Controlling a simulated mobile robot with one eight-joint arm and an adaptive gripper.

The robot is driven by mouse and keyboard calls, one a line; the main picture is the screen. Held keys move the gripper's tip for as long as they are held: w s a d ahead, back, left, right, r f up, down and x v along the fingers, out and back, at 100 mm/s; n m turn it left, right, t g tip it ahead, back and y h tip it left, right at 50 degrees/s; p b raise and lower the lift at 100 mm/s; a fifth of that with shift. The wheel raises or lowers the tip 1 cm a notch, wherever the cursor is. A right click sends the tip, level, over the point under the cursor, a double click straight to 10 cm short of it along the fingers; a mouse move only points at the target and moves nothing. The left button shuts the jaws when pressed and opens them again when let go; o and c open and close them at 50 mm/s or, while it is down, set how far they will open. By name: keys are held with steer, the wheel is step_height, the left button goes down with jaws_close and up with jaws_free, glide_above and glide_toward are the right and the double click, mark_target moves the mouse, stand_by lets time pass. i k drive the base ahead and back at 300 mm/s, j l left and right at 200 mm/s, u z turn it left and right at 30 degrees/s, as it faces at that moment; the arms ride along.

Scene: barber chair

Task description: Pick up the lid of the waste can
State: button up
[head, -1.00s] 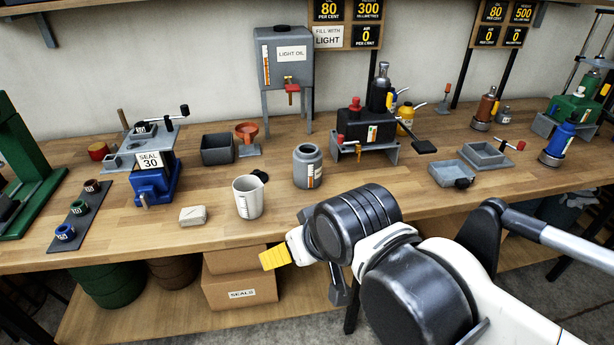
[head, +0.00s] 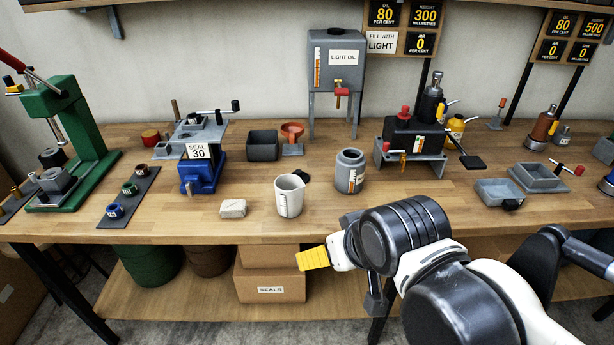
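No can in view is readably marked as waste. A grey can (head: 350,171) with a small label and a dark top stands upright on the bench, right of a white measuring cup (head: 289,195). A small dark green-black piece (head: 301,175) lies behind the cup, partly hidden by it; I cannot tell whether it is a lid. My gripper (head: 314,258) shows a yellow pad in front of the bench edge, below and apart from the cup and can. Its fingers are mostly hidden by the wrist, so its opening is unclear. I see nothing held.
A pale block (head: 232,208) lies left of the cup. A blue seal fixture (head: 203,174) and green press (head: 70,140) stand further left. A black pump unit (head: 412,140) and grey trays (head: 498,192) are to the right. Boxes (head: 270,283) sit on the lower shelf.

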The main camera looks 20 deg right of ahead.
mark_target(305, 178)
steer(key=i+j+z, duration=0.7)
steer(key=j, duration=0.15)
steer(key=i+j+z, duration=0.25)
steer(key=j+z, duration=0.25)
steer(key=j, duration=0.25)
